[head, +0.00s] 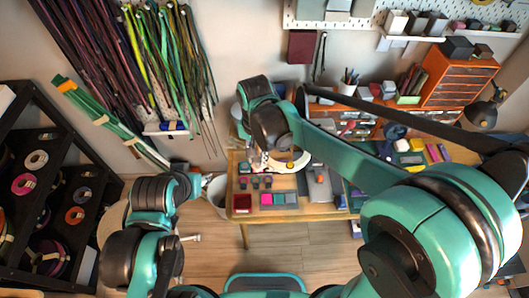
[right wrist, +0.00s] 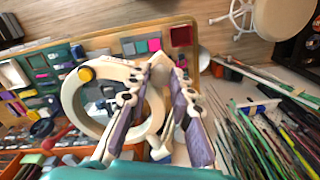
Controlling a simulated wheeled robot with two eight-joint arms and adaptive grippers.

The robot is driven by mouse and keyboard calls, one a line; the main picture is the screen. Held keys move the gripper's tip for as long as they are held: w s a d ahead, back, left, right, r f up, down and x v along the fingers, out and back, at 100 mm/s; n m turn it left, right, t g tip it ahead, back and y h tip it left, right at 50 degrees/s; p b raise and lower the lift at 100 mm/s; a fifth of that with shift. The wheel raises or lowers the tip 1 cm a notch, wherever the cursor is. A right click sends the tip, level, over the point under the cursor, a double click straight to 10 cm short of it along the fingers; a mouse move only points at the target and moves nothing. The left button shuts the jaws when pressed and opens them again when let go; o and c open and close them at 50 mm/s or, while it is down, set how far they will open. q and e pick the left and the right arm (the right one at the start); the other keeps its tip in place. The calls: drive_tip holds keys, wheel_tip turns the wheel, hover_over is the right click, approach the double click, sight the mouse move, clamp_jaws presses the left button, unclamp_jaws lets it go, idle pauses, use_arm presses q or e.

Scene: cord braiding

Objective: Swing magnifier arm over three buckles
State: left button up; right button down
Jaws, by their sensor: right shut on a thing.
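The magnifier's cream ring (head: 300,160) hangs over the workbench in the head view, partly hidden by my right arm. In the right wrist view the ring (right wrist: 68,100) is large, with a yellow knob (right wrist: 86,74) on its rim. My right gripper (right wrist: 160,72) is shut on the magnifier at the ring's side. Small dark pieces that look like the buckles (head: 255,182) lie in a row on the bench, just in front of the ring in the head view. My left gripper (head: 207,180) is left of the bench, small and unclear.
Pink, grey and teal blocks (head: 279,199) and a dark red box (head: 242,203) lie along the bench's (head: 310,213) front edge. A white bin (head: 218,190) stands at its left. Cords (head: 140,60) hang on the wall, and a spool rack (head: 40,190) stands at left.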

drive_tip(key=c, duration=1.3)
unclamp_jaws()
wheel_tip(320, 180, up, 12)
drive_tip(key=shift+r, duration=0.1)
drive_tip(key=s+d+f+n+t, duration=0.2)
drive_tip(key=s+d+f+t, duration=0.25)
drive_tip(key=d, duration=0.55)
drive_tip(key=s+d+f+n+t, duration=0.25)
drive_tip(key=s+d+f, duration=0.2)
drive_tip(key=d, duration=0.55)
drive_tip(key=shift+m, duration=0.25)
drive_tip(key=f+b, duration=2)
drive_tip(key=shift+s+a+b, duration=0.1)
drive_tip(key=shift+s+b, duration=0.1)
drive_tip(key=shift+b, duration=0.15)
